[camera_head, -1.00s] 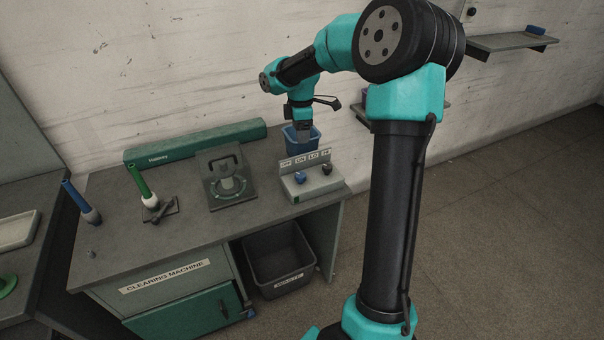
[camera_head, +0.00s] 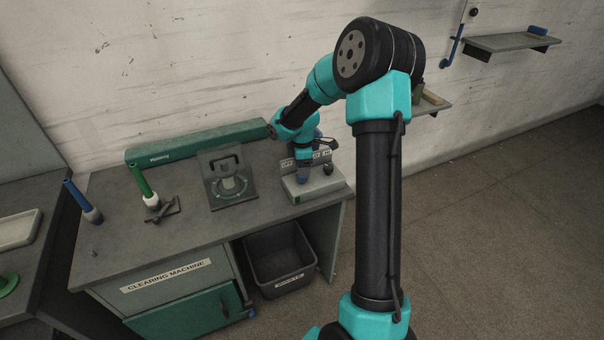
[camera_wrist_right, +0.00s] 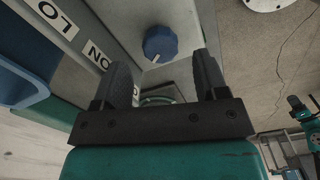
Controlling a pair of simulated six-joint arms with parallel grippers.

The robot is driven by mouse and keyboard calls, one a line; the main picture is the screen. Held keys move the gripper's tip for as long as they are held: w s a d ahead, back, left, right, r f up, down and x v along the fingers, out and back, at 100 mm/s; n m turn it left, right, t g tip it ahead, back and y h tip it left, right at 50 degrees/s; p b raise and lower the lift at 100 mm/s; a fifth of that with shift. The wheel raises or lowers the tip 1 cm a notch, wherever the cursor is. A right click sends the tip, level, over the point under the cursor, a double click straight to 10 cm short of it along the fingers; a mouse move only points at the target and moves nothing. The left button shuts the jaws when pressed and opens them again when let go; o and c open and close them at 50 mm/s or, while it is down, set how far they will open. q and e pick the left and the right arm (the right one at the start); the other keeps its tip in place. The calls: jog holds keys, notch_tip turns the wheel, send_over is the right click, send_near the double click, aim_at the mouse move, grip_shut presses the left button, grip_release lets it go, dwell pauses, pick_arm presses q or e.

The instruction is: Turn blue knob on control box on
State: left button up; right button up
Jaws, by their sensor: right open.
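The control box (camera_head: 316,191) is a pale grey box on the bench, with a label strip along its back. In the right wrist view, the blue knob (camera_wrist_right: 160,43) with a light pointer line sits on the box's face. My right gripper (camera_wrist_right: 164,75) is open, its two dark fingers pointing toward the knob and spread to either side of it, apart from it. In the head view, my right gripper (camera_head: 304,178) is over the box's left part and hides the blue knob there. A dark knob (camera_head: 327,169) shows at the box's right. My left gripper is not in view.
A metal plate fixture (camera_head: 216,195) stands left of the box. A long green case (camera_head: 205,142) lies behind it. Green and blue spindles stand at the bench's left. A grey waste bin (camera_head: 279,268) is below. In the wrist view, a blue bin (camera_wrist_right: 25,75) is beside the box.

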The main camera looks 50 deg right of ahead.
jog(key=shift+f, duration=1.9)
jog(key=shift+c, duration=0.4)
jog(key=c, duration=0.9)
jog(key=shift+o, duration=0.2)
